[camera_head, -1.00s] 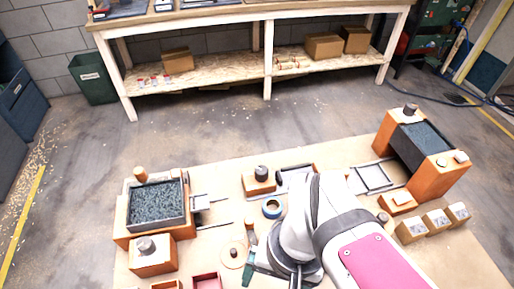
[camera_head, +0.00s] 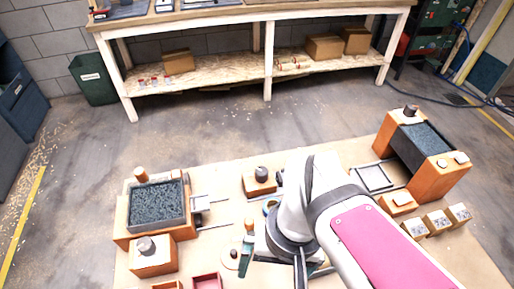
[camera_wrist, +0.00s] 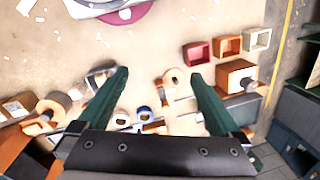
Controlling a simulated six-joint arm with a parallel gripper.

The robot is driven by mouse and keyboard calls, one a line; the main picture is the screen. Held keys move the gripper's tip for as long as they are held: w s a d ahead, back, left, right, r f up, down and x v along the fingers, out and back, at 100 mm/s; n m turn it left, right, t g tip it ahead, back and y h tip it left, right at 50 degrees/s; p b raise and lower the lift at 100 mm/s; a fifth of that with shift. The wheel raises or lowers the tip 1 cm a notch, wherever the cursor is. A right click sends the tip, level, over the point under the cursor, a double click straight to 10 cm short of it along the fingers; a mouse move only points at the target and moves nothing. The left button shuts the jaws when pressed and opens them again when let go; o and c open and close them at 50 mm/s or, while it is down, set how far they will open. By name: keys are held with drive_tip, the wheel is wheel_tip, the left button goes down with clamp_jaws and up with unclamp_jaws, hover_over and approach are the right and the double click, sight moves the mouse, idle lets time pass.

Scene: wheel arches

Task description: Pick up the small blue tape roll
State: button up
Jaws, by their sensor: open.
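The small blue tape roll (camera_head: 269,206) lies on the board in the head view, partly covered by my arm. In the wrist view, a small blue ring (camera_wrist: 145,114) appears to be this roll, low in the picture and toward the left between the fingers. My gripper (camera_wrist: 158,74) is open, with its two green fingers spread and nothing held. A tan round piece with a hole (camera_wrist: 174,78) shows between the fingers, nearer the right one. In the head view my arm hides part of the gripper.
A wooden block with a dark knob (camera_head: 259,181) stands just behind the roll. A gravel-filled tray (camera_head: 157,203) is at left, and an orange arch with a dark channel (camera_head: 424,150) at right. A red box (camera_head: 207,281) sits at the front.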

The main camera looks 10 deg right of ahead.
drive_tip(key=w+d+n, duration=0.3)
drive_tip(key=w+n, duration=0.6)
drive_tip(key=w, duration=0.1)
drive_tip(key=n+h, duration=0.2)
drive_tip(key=n, duration=1.1)
hover_over(273, 204)
drive_tip(key=s, duration=0.2)
wheel_tip(273, 204, down, 5)
drive_tip(key=f, duration=1.6)
drive_tip(key=shift+w+a+f, duration=0.1)
drive_tip(key=shift+w+a, duration=0.05)
drive_tip(key=shift+a, duration=0.15)
drive_tip(key=c, duration=1.4)
drive_tip(key=shift+c, duration=0.2)
